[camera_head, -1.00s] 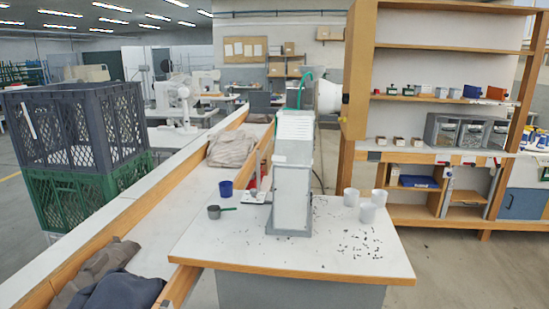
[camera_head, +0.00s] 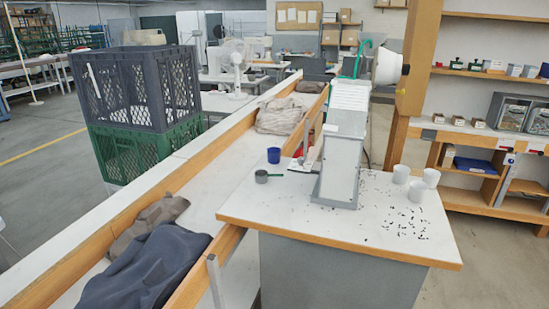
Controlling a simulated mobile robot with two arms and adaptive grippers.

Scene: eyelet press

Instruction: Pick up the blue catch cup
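The blue catch cup (camera_head: 273,155) stands upright at the left side of the eyelet press (camera_head: 341,160), near the back left edge of the press table (camera_head: 300,217). A small dark grey scoop (camera_head: 262,176) with a green handle lies just in front of it. Neither of my grippers shows in the head view, so nothing of mine is seen near the cup.
A wooden-railed trough (camera_head: 215,190) with dark cloth (camera_head: 150,268) runs along the left. Stacked crates (camera_head: 140,105) stand beyond it. A wooden shelf unit (camera_head: 480,130) is at the right.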

